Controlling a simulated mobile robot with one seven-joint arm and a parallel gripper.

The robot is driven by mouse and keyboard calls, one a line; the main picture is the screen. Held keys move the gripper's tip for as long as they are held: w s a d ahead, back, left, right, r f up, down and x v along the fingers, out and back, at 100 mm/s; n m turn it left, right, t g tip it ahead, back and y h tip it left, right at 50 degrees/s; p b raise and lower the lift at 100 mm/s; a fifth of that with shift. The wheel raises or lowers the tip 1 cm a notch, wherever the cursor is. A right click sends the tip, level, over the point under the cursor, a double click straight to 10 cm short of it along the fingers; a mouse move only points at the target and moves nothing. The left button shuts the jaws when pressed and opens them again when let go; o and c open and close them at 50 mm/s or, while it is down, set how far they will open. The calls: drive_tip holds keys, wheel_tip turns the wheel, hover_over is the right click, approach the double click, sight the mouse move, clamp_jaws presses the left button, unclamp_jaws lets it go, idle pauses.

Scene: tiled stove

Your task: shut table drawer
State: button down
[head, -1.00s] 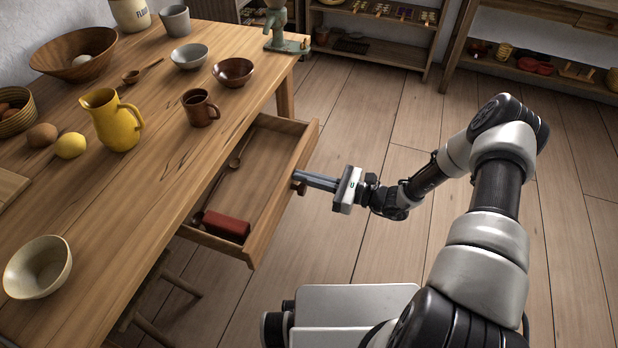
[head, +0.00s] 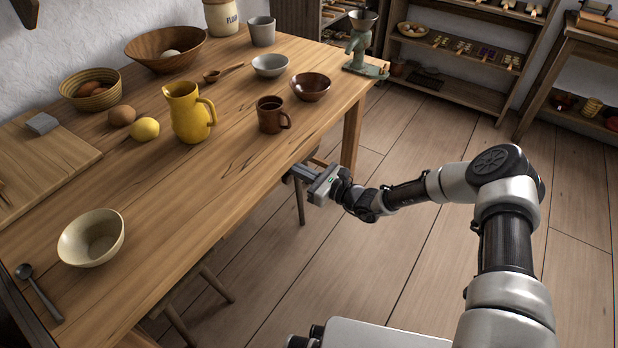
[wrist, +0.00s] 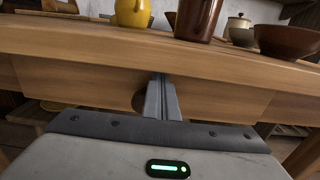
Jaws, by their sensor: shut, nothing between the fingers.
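The wooden table (head: 225,150) has its drawer pushed in under the top. In the wrist view the drawer front (wrist: 75,82) sits just below the tabletop edge and looks about flush with the table frame. In the head view the tabletop hides the drawer's inside. My gripper (head: 297,172) is shut and empty, with its fingers pointing at the drawer front. In the wrist view the fingertips (wrist: 161,80) are at the front, beside a round dark knob (wrist: 138,101) that they partly hide. I cannot tell whether they touch the wood.
On the tabletop stand a yellow jug (head: 188,115), a brown mug (head: 270,115), a cream bowl (head: 91,238) and a dark bowl (head: 310,87). A green grinder (head: 362,45) stands at the far corner. A stool (head: 190,300) is under the table. The floor to the right is clear.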

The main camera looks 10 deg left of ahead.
drive_tip(key=shift+x, duration=1.2)
drive_tip(key=shift+r, duration=0.25)
drive_tip(key=p+v, duration=0.2)
drive_tip(key=v, duration=1.2)
drive_tip(key=shift+d+f, duration=0.2)
